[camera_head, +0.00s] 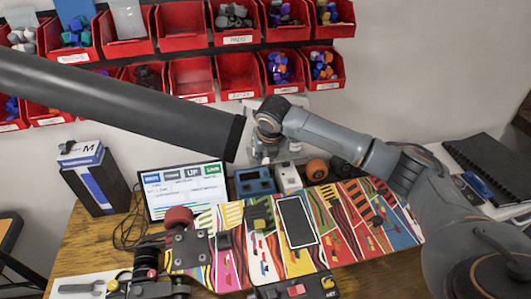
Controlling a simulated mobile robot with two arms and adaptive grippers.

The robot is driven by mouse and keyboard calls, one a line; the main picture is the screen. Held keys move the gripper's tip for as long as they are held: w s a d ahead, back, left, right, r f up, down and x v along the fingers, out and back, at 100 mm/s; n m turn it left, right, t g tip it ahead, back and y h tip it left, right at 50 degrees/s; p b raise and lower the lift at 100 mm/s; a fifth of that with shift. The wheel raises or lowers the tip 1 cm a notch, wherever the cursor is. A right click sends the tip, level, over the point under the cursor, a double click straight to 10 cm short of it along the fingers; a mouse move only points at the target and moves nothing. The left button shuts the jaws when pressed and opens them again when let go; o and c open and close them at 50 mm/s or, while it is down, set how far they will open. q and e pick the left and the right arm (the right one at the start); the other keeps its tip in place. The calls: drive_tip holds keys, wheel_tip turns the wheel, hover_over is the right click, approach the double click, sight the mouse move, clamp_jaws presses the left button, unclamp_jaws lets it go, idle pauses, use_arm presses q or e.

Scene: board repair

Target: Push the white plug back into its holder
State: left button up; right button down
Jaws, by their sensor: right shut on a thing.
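My right arm comes in from the right and bends down at its wrist. My right gripper (270,155) is small in the picture behind the colourful board, above a blue box and a white block. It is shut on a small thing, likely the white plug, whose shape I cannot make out. The white block (287,179) stands just below and right of the gripper, beside the blue box (254,183). It may be the holder, but I cannot tell. A thick dark arm link crosses from the left edge to the wrist area.
The colourful board (345,235) lies across the wooden table (75,245), with a dark flat panel (297,222) on it. A screen (187,189) and a dark box (95,185) stand at left. Red bins (200,30) hang on the wall behind the arms.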

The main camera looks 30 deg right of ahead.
drive_tip(key=shift+f+b, duration=0.8)
drive_tip(key=shift+f, duration=2.65)
drive_tip(key=shift+f, duration=0.65)
drive_tip(key=shift+p, duration=0.55)
drive_tip(key=shift+f, duration=0.4)
drive_tip(key=shift+f+p, duration=0.1)
drive_tip(key=shift+p, duration=0.45)
drive_tip(key=shift+f, duration=0.55)
idle(0.8)
drive_tip(key=c, duration=0.8)
unclamp_jaws()
